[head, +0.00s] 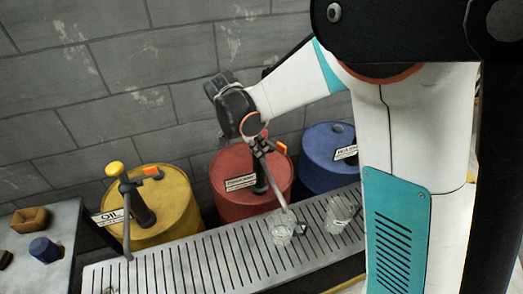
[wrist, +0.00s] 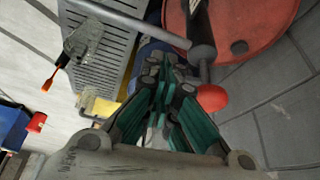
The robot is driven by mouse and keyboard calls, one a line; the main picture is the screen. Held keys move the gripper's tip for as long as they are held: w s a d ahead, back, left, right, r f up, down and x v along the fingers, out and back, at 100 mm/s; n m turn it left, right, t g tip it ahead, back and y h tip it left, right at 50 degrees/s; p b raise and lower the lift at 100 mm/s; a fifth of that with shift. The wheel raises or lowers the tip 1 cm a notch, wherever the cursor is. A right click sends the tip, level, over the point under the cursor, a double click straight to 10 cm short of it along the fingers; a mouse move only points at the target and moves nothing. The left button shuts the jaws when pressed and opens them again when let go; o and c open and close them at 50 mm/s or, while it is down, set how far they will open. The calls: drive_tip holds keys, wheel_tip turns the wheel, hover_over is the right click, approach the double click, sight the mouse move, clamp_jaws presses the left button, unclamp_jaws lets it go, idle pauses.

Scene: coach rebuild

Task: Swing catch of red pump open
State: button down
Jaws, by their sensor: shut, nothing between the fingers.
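The red pump stands on the red drum (head: 250,178), with a grey spout (head: 272,180) slanting down toward the slatted tray. An orange catch (head: 281,148) sticks out to the right near its top. In the wrist view, its grey post and a red knob (wrist: 212,98) lie close beside my fingers. My gripper (wrist: 172,68) is shut and empty, its teal fingers drawn together next to the post. I cannot tell whether it touches the post. In the head view, my wrist hides the top of the pump.
A yellow oil drum (head: 165,190) with its own pump stands left, a blue drum (head: 322,170) right. The slatted tray (head: 200,265) in front holds glass jars (head: 282,232). A block wall (head: 110,110) closes the back. A side table (head: 60,225) is at the left.

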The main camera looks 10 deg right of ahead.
drive_tip(key=p+v, duration=0.1)
drive_tip(key=v, duration=0.4)
drive_tip(key=w+d+r+n+y+p, duration=0.1)
drive_tip(key=w+d, duration=0.3)
drive_tip(key=d, duration=0.2)
drive_tip(key=w+d+n+p, duration=0.1)
drive_tip(key=w+d+n, duration=0.1)
drive_tip(key=w+d, duration=0.35)
wheel_tip(320, 180, down, 9)
drive_tip(key=s+d+b, duration=0.1)
drive_tip(key=s+b, duration=0.1)
drive_tip(key=shift+f+t, duration=0.15)
drive_tip(key=shift+t, duration=0.15)
drive_tip(key=shift+s, duration=0.1)
drive_tip(key=shift+s+a+b, duration=0.4)
drive_tip(key=shift+s+a, duration=0.1)
drive_tip(key=shift+d, duration=0.1)
